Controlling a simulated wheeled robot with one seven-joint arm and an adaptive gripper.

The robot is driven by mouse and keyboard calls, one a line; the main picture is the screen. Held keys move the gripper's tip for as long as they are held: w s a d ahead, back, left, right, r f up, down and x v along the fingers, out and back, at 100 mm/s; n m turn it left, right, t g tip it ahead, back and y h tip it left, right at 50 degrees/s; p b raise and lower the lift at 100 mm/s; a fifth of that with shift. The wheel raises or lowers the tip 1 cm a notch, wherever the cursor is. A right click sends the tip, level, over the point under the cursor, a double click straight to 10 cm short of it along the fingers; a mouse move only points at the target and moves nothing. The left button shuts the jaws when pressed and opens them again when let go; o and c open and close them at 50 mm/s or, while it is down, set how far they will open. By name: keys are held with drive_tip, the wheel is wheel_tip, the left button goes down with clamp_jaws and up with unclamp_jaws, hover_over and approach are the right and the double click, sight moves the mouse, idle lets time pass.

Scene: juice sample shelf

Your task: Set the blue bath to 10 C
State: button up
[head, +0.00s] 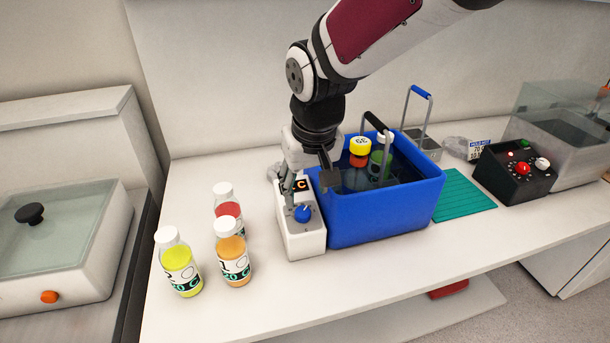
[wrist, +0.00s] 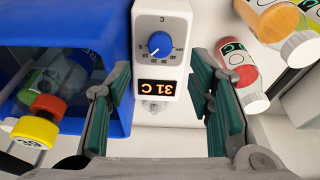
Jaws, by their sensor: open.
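The blue bath (head: 390,215) stands on the bench with a white control box (head: 305,240) against its left side. The box has a blue dial knob (head: 303,213), also seen in the wrist view (wrist: 160,44) with a scale around it. Its display (wrist: 158,86) appears to read 31 C, upside down in the wrist view. My gripper (head: 306,184) is above the box, pointing down. In the wrist view its green-padded fingers (wrist: 160,75) are spread wide, with the box and display between them and nothing held. The knob is clear of both fingers.
Yellow (head: 181,268), orange (head: 233,258) and red (head: 227,207) juice bottles stand left of the box. A yellow-capped bottle (head: 360,148) and a green bottle (head: 379,166) are in the bath. A teal mat (head: 462,195) and a black control box (head: 514,176) lie to the right.

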drive_tip(key=shift+v, duration=2.2)
